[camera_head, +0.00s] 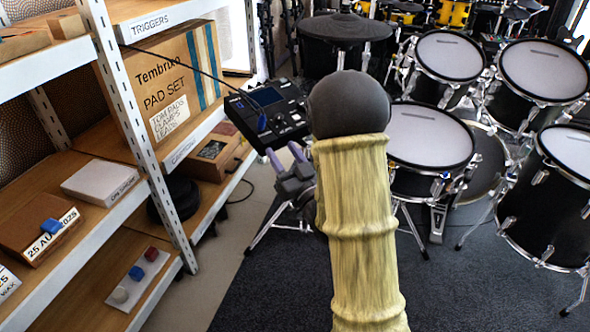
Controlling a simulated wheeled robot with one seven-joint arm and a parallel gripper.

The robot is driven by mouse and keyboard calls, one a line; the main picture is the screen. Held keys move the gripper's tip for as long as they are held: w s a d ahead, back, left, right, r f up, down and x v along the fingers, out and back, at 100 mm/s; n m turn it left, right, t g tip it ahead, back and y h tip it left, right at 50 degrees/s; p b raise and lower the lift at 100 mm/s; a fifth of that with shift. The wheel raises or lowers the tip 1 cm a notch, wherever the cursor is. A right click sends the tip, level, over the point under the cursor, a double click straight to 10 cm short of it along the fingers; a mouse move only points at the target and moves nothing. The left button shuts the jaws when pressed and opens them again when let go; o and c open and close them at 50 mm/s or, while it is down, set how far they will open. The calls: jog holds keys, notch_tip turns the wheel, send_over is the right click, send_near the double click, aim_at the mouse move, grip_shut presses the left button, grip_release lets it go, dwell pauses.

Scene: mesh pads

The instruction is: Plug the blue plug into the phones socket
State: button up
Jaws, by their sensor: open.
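The blue plug (262,123) is small and shows against the front of the black drum module (283,112), left of its middle. A thin dark cable runs down to it from the upper left, across the shelf. I cannot tell whether the plug touches the module or hangs in front of it. The phones socket is too small to make out. My gripper (285,155), with two purple-grey fingers, is open and just below and right of the plug. Nothing shows between the fingers. My forearm hides what is right of the gripper.
A shelf rack with a white upright (135,130) stands at left, holding a pad set box (160,80) and smaller boxes. An electronic drum kit (430,138) fills the right side on a dark carpet (300,285). Bare floor lies between rack and carpet.

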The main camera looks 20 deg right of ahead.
jog(key=b+v, duration=0.1)
jog(key=b, duration=0.2)
jog(key=b+v, duration=0.2)
jog(key=b, duration=0.2)
jog(key=shift+w+f, duration=0.1)
jog(key=shift+f, duration=0.15)
jog(key=s+b, duration=0.1)
jog(key=b, duration=0.3)
jog(key=shift+d+f+b, duration=0.1)
jog(key=shift+b, duration=0.25)
jog(key=s+b, duration=0.1)
jog(key=b, duration=0.3)
jog(key=shift+s+d, duration=0.15)
jog(key=shift+s, duration=0.1)
